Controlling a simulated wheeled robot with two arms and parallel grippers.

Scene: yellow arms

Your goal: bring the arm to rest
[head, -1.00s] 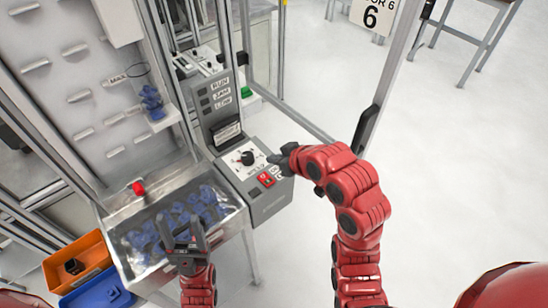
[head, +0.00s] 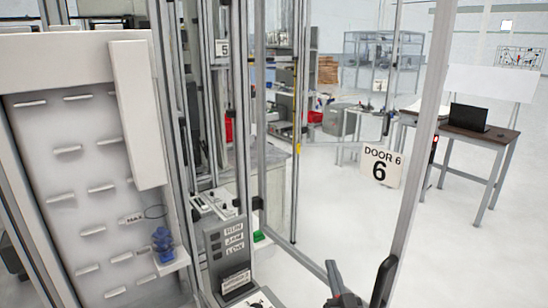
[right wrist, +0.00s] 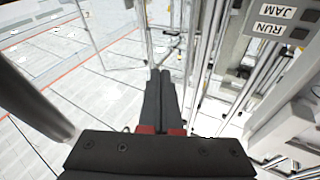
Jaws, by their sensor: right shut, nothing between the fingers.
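My right gripper (head: 333,268) shows at the bottom of the head view, dark and pointing up, in front of the machine's right side. In the right wrist view its two dark fingers (right wrist: 160,74) lie together with nothing between them. Most of my right arm is below the head view. My left gripper is in neither view now.
A grey control column (head: 229,255) with RUN, JAM and LOW labels stands left of my right gripper. A metal door post (head: 415,130) and a DOOR 6 sign (head: 381,167) are to the right. A desk with a laptop (head: 468,117) stands farther back. White floor (head: 450,260) is clear at lower right.

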